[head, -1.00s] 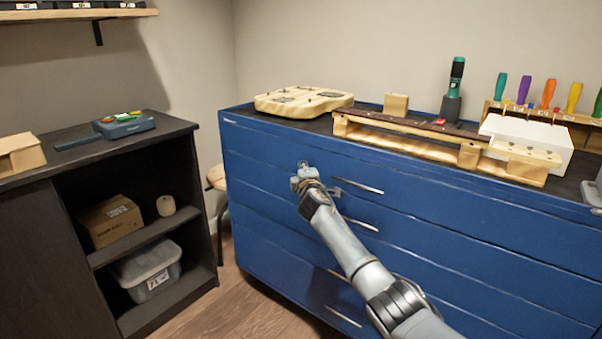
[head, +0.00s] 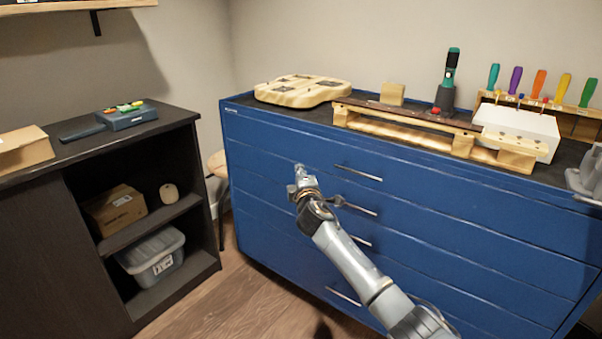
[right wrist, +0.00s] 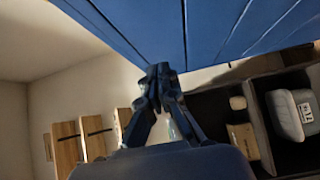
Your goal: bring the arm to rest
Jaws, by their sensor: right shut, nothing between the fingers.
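My right arm reaches in from the lower right in the head view. Its gripper (head: 299,172) is in front of the blue drawer cabinet (head: 285,215), left of the drawer handles. The gripper is shut and empty. The right wrist view shows the fingers (right wrist: 158,72) together at the tips, with the blue cabinet front above them. I cannot tell whether the fingertips touch the cabinet. My left gripper is not in view.
Several screwdrivers stand behind. A dark shelf (head: 150,222) stands left, a stool (head: 217,163) in the gap. Floor (head: 240,302) is clear.

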